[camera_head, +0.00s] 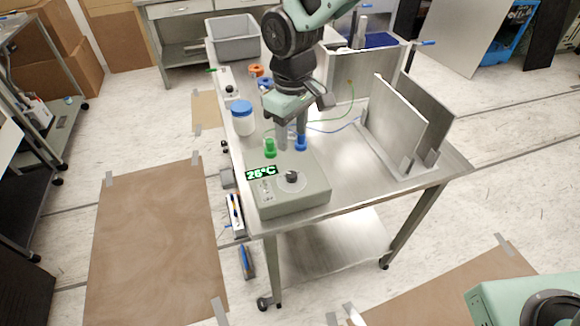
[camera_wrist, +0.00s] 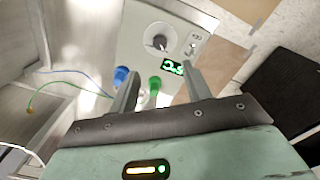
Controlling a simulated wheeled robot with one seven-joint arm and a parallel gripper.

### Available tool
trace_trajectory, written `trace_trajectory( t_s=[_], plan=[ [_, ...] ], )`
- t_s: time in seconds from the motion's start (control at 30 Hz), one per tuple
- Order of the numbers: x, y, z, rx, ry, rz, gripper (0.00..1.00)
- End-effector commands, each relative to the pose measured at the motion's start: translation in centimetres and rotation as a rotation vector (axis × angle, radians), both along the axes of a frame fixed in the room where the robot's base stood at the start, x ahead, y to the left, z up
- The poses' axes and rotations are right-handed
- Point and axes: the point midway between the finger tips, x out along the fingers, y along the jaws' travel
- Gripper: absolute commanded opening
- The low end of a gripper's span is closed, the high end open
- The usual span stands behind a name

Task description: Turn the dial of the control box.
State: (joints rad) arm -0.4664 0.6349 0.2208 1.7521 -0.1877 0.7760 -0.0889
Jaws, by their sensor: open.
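The control box (camera_head: 290,198) is grey-beige and sits at the near left corner of the metal table. Its dark dial (camera_head: 291,177) stands on a pale disc on top, and its green display (camera_head: 261,173) reads about 26°C. A green plug (camera_head: 270,148) and a blue plug (camera_head: 300,142) stand at its far side. My gripper (camera_head: 291,146) is above that far side, close to the plugs, with its jaws apart. Whether the fingers touch the plugs is unclear.
A white jar with a blue lid (camera_head: 242,118) stands left of my gripper. Upright metal plates (camera_head: 398,115) stand on the right of the table (camera_head: 350,190). A grey bin (camera_head: 233,40) is at the back. Blue and green cables run across the tabletop.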

Motion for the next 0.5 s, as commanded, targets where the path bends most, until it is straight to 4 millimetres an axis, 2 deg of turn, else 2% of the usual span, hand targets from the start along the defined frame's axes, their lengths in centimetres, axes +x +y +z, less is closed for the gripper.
trace_trajectory(
  t_s=[0.3, 0.5],
  plan=[
    [-0.2, 0.0, -6.6, -0.003, 0.005, 0.001, 0.49],
    [-0.1, 0.0, -10.1, -0.001, 0.002, 0.002, 0.49]
  ],
)
